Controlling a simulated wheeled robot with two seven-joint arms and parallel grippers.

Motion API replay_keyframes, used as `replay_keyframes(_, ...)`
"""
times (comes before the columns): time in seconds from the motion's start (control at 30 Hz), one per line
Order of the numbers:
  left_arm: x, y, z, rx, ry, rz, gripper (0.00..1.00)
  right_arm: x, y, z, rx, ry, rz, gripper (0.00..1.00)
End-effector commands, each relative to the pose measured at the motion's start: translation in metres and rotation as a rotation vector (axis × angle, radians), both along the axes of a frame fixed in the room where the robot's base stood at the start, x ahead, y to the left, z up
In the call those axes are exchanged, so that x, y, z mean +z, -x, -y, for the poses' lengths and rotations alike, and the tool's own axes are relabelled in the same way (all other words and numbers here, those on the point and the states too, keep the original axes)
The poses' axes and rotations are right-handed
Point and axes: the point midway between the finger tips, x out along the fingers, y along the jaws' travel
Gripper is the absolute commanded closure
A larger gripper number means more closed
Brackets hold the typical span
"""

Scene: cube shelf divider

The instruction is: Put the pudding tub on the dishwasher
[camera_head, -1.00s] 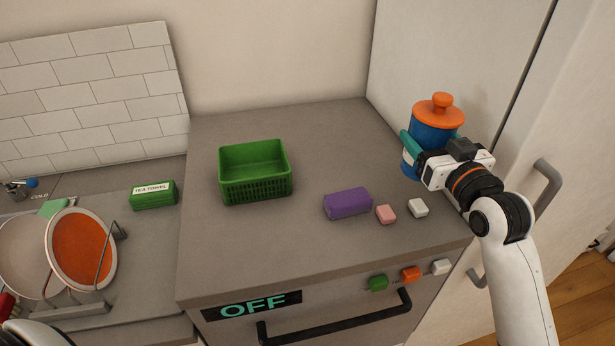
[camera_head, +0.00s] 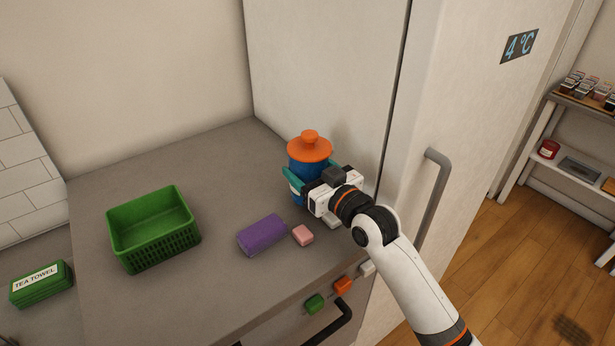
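A blue canister (camera_head: 298,172) with an orange knobbed lid (camera_head: 309,148) stands at the back right of the dishwasher top (camera_head: 110,310), close to the tall white cabinet. No readable label shows whether it is the pudding tub. My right gripper (camera_head: 306,182) is at the canister, with teal fingers at its sides; whether they press on it cannot be told. A small red tub (camera_head: 548,149) sits on a shelf at the far right, too small to identify. My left gripper is out of view.
A green basket (camera_head: 150,230), a purple block (camera_head: 262,236), a pink block (camera_head: 303,235) and a partly hidden white block (camera_head: 333,223) are on the dishwasher top. A tea towel (camera_head: 42,284) lies at left. A fridge handle (camera_head: 434,200) juts out right of my arm.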

Motion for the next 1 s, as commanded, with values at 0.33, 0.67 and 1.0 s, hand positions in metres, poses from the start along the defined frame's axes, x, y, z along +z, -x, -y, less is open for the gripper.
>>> replay_keyframes(0.33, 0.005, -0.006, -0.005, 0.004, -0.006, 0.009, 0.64, -0.024, 0.0, 0.0, 0.0, -0.002, 0.005, 0.68)
replay_keyframes(0.67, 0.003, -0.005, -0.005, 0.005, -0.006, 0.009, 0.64, -0.028, 0.0, 0.0, 0.0, 0.001, -0.002, 0.13)
replay_keyframes(1.0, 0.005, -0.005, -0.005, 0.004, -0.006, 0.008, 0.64, -0.026, 0.0, 0.0, 0.0, 0.001, -0.001, 0.08)
